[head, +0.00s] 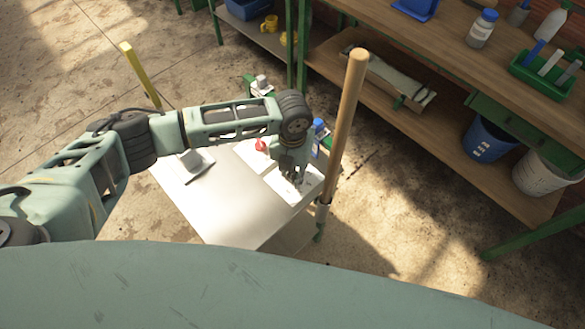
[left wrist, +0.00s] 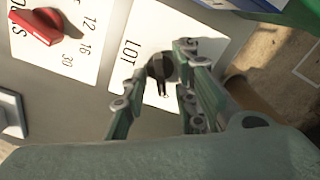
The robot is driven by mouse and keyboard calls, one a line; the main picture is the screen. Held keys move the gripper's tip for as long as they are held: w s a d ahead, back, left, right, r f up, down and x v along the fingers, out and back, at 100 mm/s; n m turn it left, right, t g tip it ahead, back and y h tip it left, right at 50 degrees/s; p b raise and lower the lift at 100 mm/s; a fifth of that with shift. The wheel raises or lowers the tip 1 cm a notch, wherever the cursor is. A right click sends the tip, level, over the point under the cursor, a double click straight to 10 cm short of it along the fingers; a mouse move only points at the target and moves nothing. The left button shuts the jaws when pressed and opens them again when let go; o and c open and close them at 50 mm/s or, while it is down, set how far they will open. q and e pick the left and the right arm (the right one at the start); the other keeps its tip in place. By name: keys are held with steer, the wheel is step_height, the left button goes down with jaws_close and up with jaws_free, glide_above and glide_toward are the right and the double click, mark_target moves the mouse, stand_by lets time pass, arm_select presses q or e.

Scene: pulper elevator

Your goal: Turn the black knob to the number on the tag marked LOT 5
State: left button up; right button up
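The black knob (left wrist: 160,68) is on a white plate (left wrist: 122,66) printed LOT in the left wrist view. My left gripper (left wrist: 163,66) has one finger on each side of this knob, with both tips close to it. I cannot tell whether they press on it. In the head view my left gripper (head: 292,172) reaches down over the white plate and hides the knob. The knob's pointer and numbers are mostly hidden by the fingers. I cannot make out a tag marked LOT 5. My right gripper is not in view.
A wooden pole (head: 345,120) stands close to the right of my gripper. A workbench (head: 450,60) is behind.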

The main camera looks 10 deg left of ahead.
arm_select(q)
steer(key=shift+c, duration=0.4)
steer(key=c, duration=0.6)
jaws_close()
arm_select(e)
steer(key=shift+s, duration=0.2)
